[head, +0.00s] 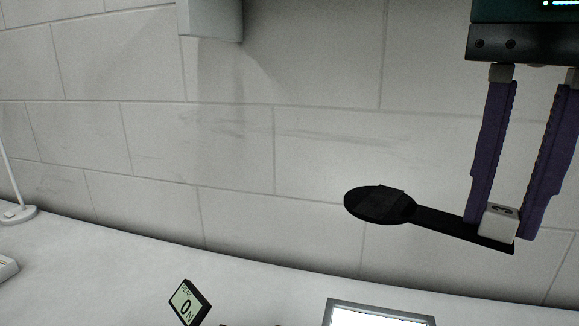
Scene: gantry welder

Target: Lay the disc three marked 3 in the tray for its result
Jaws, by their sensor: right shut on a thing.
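The disc three (380,205) is a flat black disc on a thin black bar. A pale block marked 3 sits at the right end of the bar. My right gripper (499,225) comes down from the top right with its purple fingers on either side of this block, shut on it. The disc sticks out to the left, held in the air in front of the wall. My left gripper is out of view. I cannot make out a tray for sure.
A grey-framed bright panel (380,315) is cut off by the bottom edge. A small tilted sign reading 0 N (188,303) stands left of it. A white lamp-like stand (18,213) is at far left.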

